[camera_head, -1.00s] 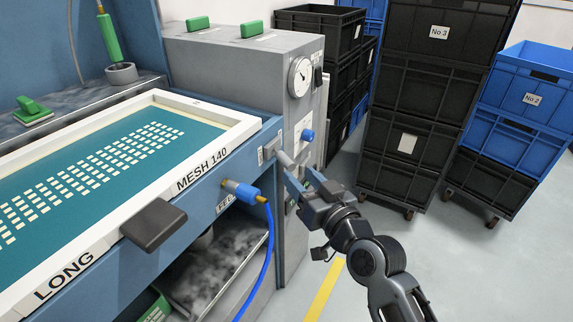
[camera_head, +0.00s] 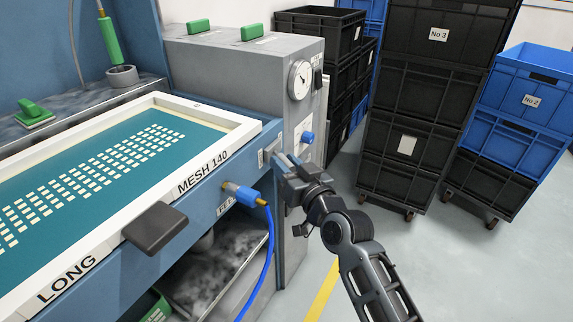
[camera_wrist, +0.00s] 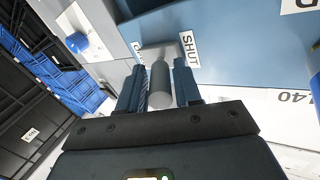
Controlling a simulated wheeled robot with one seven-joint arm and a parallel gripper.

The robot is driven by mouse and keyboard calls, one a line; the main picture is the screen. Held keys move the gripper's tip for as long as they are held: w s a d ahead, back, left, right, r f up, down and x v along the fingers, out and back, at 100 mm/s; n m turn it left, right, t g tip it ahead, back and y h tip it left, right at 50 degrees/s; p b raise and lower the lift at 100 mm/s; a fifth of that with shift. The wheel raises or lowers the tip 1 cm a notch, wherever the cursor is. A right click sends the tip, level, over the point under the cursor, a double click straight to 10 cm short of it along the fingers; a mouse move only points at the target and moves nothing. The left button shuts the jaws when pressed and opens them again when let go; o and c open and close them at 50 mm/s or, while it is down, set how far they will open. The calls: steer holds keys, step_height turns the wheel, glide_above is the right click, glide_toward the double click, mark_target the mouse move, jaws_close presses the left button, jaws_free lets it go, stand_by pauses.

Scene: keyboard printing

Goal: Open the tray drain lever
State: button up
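The tray drain lever is a short grey rounded handle, seen in the wrist view (camera_wrist: 160,88) on the blue side panel. A white label reading SHUT (camera_wrist: 189,48) is at its right, and a second, partly hidden label is at its left. My gripper (camera_wrist: 160,80) has one finger on each side of the handle. The fingers are close to it, but whether they press on it is unclear. In the head view my gripper (camera_head: 281,165) is at the corner of the blue frame and hides most of the lever.
A blue hose connector (camera_head: 244,193) sits left of my gripper on the frame front. A dark handle (camera_head: 154,227) sticks out further left. A grey cabinet with a gauge (camera_head: 300,79) and blue knob (camera_head: 307,137) stands behind. Black crates (camera_head: 412,110) are at right; floor between is clear.

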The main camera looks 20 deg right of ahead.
jaws_close()
steer(key=shift+f+b, duration=0.15)
steer(key=shift+b, duration=0.25)
